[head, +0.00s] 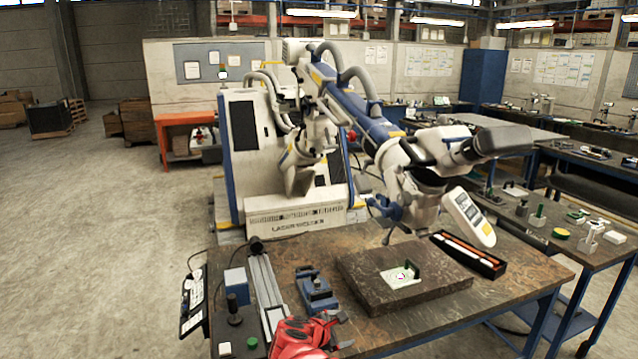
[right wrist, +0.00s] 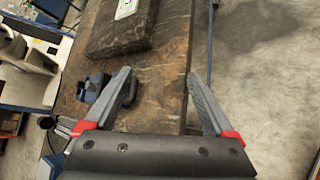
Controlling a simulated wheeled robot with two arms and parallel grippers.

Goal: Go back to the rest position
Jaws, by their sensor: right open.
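My right gripper (head: 338,331), with red parts, shows at the bottom of the head view, at the table's front edge. In the right wrist view its two grey fingers (right wrist: 158,78) are spread wide with nothing between them but the tabletop and its edge below. My left gripper is not in view. The large white and blue microscope arm (head: 352,103) reaches over the table, its viewing head (head: 425,150) above the dark stone slab (head: 440,285). A small light plate (head: 400,276) lies on the slab.
A blue clamp (head: 317,290) and a grey rail (head: 263,285) lie near my right gripper. A black joystick (head: 234,312) and a keypad (head: 192,303) are at the left edge. A black tray (head: 490,268) lies right of the slab. Open floor (head: 100,230) extends left.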

